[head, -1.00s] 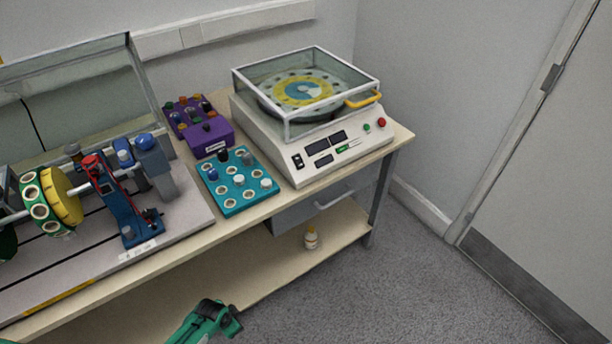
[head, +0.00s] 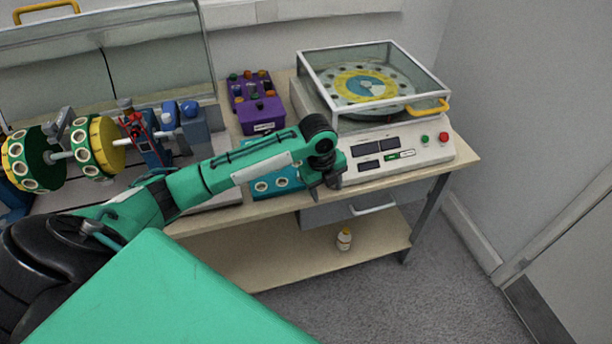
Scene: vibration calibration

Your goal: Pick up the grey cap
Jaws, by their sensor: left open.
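The teal cap tray (head: 272,192) lies on the bench, mostly covered by my left arm. I cannot make out the grey cap now; the part of the tray where caps stood is hidden behind the arm. My left gripper (head: 327,190) is open, pointing down at the tray's right end, in front of the white balancing machine (head: 400,158). Its fingers are small and dark, and nothing shows between them. My right gripper is not in view.
A purple box (head: 262,118) with coloured caps stands behind the tray. A rotor rig (head: 95,150) with green and yellow discs stands at the left. The machine has a clear cover with a yellow handle (head: 428,108). A small bottle (head: 344,239) stands on the lower shelf (head: 290,262).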

